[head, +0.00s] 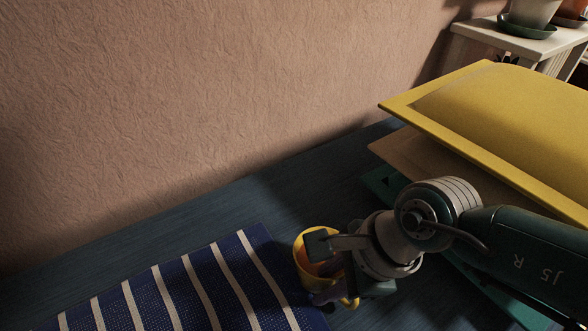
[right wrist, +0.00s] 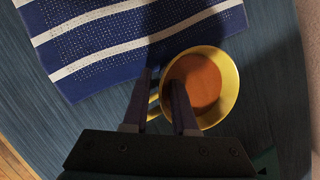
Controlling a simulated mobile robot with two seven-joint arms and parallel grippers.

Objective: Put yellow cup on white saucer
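The yellow cup (head: 301,270) stands upright on the dark blue table, beside the striped cloth. It has an orange-brown inside or contents and shows from above in the right wrist view (right wrist: 231,88). My right gripper (head: 322,271) is down at the cup, its fingers apart. In the right wrist view, the gripper's fingers (right wrist: 161,98) straddle the cup's wall on the handle side, one over the opening and one outside. The handle shows partly between them. Whether either finger touches the cup I cannot tell. No white saucer shows in either view. My left gripper is not in view.
A blue cloth with white stripes (head: 205,287) lies left of the cup. A yellow cushioned panel (head: 490,100) overhangs the right side, above flat teal and brown pieces. A textured wall (head: 180,110) rises behind the table. Potted plants stand on a white shelf (head: 480,30) at the back right.

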